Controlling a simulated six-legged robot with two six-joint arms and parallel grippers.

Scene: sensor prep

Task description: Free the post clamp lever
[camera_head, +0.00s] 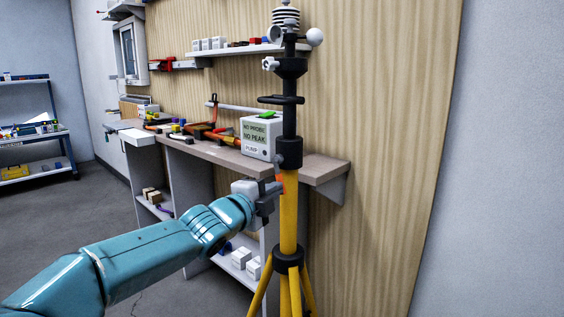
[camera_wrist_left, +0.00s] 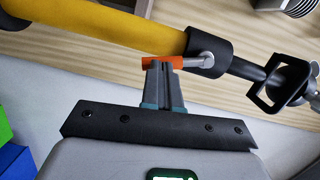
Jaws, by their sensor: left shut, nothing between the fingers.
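The yellow post (camera_head: 289,218) stands upright on a tripod, with a dark clamp collar (camera_head: 289,154) at its top. The clamp lever has an orange handle (camera_head: 280,183). My left gripper (camera_head: 276,188) is beside the post, just below the collar. Its fingers (camera_wrist_left: 162,66) are shut and empty, with their tips at the orange handle; I cannot tell whether they touch it. My right gripper is out of view.
A dark mast with sensors (camera_head: 289,85) rises above the collar. Behind the post is a workbench (camera_head: 325,168) with a white pump box (camera_head: 258,137) and tools. A shelf (camera_head: 235,51) hangs on the wood wall. Floor is free at left before a blue rack (camera_head: 35,137).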

